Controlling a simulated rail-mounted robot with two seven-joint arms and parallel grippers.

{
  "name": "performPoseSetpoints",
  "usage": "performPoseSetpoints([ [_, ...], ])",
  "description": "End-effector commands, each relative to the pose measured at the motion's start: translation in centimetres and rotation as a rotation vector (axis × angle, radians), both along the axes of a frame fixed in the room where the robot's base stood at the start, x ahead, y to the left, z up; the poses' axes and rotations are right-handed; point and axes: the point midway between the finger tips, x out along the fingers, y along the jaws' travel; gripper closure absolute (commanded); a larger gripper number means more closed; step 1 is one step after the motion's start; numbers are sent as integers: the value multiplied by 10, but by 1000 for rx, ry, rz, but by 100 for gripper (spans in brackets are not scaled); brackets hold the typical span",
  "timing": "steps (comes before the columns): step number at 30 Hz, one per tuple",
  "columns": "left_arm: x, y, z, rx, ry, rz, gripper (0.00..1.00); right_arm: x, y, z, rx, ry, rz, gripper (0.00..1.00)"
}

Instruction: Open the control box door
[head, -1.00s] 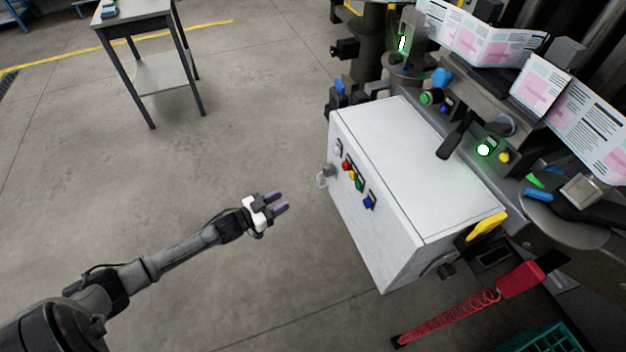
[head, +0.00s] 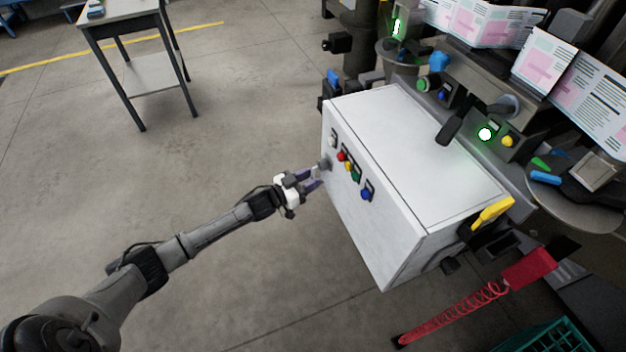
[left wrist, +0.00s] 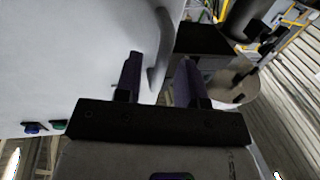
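The control box (head: 415,150) is a large white cabinet. Its door (head: 372,225) is the front face with several coloured buttons, and it looks shut. A small grey handle (head: 324,164) sits near the door's left edge. My left gripper (head: 313,179) is at this handle, its purple fingers pointing at the door. My right gripper is not in view.
A red coiled hose (head: 450,310) and a green crate (head: 555,340) lie at lower right. A table (head: 125,18) stands far left. The floor left of the box is clear.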

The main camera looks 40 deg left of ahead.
Motion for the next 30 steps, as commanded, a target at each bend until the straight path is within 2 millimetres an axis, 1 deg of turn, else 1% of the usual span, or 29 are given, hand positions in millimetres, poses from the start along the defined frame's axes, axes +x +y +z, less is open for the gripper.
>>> performPoseSetpoints([
  [1,5,-1,-1,0,-1,0,64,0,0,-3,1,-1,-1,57],
  [6,13,-4,0,0,0,0,64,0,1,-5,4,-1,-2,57],
  [17,15,-4,0,1,1,1,64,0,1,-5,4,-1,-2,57],
  [20,15,-4,0,1,0,1,71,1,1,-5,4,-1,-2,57],
  [28,15,-4,0,1,0,1,97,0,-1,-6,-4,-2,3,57],
  [29,15,-4,0,1,0,1,100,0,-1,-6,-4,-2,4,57],
  [30,15,-4,0,1,0,1,100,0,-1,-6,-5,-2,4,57],
])
